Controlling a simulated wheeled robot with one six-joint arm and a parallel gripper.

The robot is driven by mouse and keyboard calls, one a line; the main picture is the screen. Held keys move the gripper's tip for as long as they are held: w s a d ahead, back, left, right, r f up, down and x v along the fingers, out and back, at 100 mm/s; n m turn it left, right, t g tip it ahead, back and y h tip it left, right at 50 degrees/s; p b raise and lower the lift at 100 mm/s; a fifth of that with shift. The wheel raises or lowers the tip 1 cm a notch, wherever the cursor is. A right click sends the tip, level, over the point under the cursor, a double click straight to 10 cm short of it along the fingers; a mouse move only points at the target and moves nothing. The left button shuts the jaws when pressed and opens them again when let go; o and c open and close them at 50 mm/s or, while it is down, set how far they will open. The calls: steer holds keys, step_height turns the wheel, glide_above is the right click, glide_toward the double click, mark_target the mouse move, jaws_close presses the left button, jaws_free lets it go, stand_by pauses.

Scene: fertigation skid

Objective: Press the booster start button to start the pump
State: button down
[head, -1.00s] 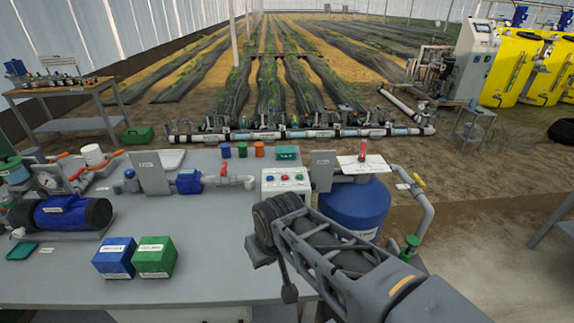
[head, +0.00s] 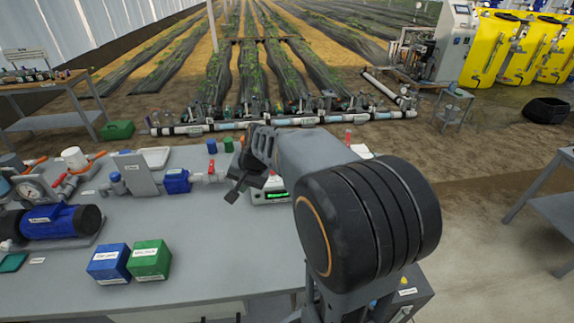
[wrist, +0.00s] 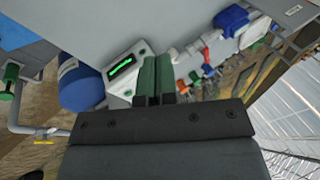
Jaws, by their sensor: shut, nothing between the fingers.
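In the wrist view the control box (wrist: 140,49) is beside my fingers, with the green display (wrist: 121,66) facing the camera. In the head view my gripper (head: 238,188) is above the bench, left of the display.
The grey bench (head: 215,245) carries a blue pump motor (head: 62,221), a blue box (head: 109,263), a green box (head: 149,260) and valve piping (head: 205,178). A blue tank (wrist: 80,85) stands beside the control box. The bench's middle is clear.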

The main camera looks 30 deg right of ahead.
steer(key=w+d+m+t+p, duration=0.2)
steer(key=w+d+m+p, duration=0.2)
steer(key=w+d+m, duration=0.5)
steer(key=w+d+f+m+t+p, duration=0.1)
steer(key=w+d+f+m, duration=0.2)
steer(key=d, duration=0.5)
steer(key=w+d+f+m+t+p, duration=0.1)
steer(key=w+d+f+m+p, duration=0.1)
steer(key=w+d, duration=0.3)
steer(key=d+f+m, duration=0.1)
steer(key=d, duration=0.3)
steer(key=shift+f+m, duration=0.3)
steer(key=shift+a+f, duration=0.1)
step_height(320, 180, down, 8)
steer(key=b, duration=0.4)
steer(key=shift+b, duration=0.4)
steer(key=shift+f+b, duration=0.3)
steer(key=shift+b, duration=0.15)
steer(key=shift+f+b, duration=0.8)
steer(key=shift+b, duration=0.2)
stand_by(0.4)
steer(key=shift+r, duration=0.1)
steer(key=shift+r+p, duration=0.4)
steer(key=shift+r, duration=0.3)
